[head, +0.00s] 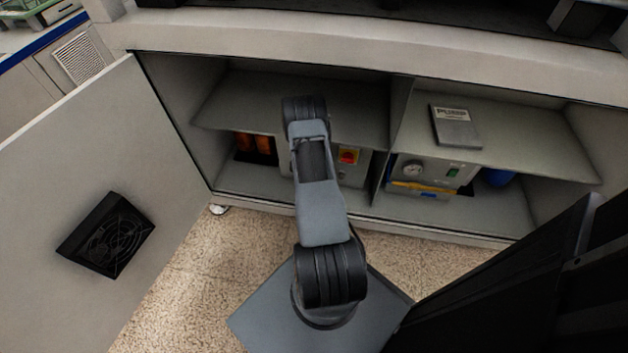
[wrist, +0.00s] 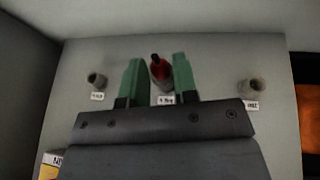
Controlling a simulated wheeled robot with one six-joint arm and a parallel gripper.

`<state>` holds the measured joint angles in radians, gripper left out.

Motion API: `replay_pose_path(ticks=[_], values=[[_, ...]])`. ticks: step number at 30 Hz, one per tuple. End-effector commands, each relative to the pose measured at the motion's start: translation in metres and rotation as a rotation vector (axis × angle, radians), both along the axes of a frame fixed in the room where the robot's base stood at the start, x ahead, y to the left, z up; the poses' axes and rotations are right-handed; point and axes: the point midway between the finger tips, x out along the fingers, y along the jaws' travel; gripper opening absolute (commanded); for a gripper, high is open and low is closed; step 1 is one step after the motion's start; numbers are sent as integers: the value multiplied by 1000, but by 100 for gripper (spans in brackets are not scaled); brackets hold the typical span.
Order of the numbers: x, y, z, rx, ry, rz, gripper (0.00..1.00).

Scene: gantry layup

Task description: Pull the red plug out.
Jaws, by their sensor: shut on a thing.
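The red plug (wrist: 161,77) shows in the wrist view between the two green fingers of my gripper (wrist: 157,62), which is shut on it. The plug stands at a pale panel (wrist: 215,75), with a small white label just below it. Whether the plug is fully seated in the panel cannot be told. In the head view my arm covers the plug and the gripper.
Two grey round fittings with labels sit left (wrist: 96,80) and right (wrist: 250,87) of the plug. The open cabinet has a shelf (head: 350,105), a divider and an opened door (head: 100,170) at left. A grey notebook-like block (head: 455,126) lies on the right shelf.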

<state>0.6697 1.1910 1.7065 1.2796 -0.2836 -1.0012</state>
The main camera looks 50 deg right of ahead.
Motion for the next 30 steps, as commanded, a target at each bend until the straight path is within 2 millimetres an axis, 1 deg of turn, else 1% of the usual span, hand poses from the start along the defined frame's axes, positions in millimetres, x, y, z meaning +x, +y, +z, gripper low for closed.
replay_pose_path(ticks=[15,30], values=[[-7,11,0,1,-2,1,0],[-8,13,0,0,-2,2,0]])
